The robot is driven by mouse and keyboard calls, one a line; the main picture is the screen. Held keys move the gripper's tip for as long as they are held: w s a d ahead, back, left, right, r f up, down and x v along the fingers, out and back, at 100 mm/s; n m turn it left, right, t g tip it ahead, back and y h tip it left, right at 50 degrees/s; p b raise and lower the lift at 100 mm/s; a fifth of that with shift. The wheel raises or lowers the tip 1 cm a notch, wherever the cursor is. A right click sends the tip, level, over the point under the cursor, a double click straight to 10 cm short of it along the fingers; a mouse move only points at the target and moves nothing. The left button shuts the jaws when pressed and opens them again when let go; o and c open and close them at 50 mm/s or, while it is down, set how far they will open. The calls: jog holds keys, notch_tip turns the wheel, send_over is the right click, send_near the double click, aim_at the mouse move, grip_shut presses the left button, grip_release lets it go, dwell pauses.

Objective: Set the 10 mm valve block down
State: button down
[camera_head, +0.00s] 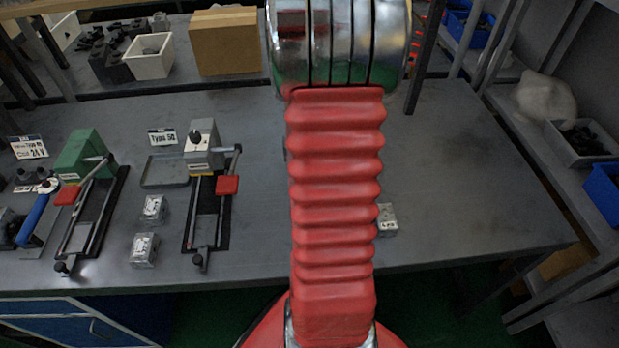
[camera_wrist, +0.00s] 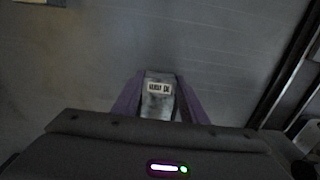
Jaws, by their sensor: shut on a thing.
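In the wrist view a silvery metal valve block (camera_wrist: 158,104) with a small pale label sits between the purple fingers of my gripper (camera_wrist: 161,82). My gripper is shut on it. The label is too blurred to read for sure. Grey surface shows beyond the block; I cannot tell whether the block touches it. In the head view my red arm hides the gripper. A small metal block (camera_head: 386,219) shows beside the arm's right edge; I cannot tell whether it is the held one. Two more metal blocks (camera_head: 153,209) and (camera_head: 144,250) stand on the left of the table.
On the left stand a clamp fixture with a grey block (camera_head: 203,155) and one with a green block (camera_head: 84,155). Behind are a shallow tray (camera_head: 166,171) and a cardboard box (camera_head: 224,42). Shelves with bins (camera_head: 580,140) line the right.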

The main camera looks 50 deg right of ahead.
jog(key=c, duration=1)
grip_release()
notch_tip(320, 180, up, 14)
jog(key=shift+f, duration=0.15)
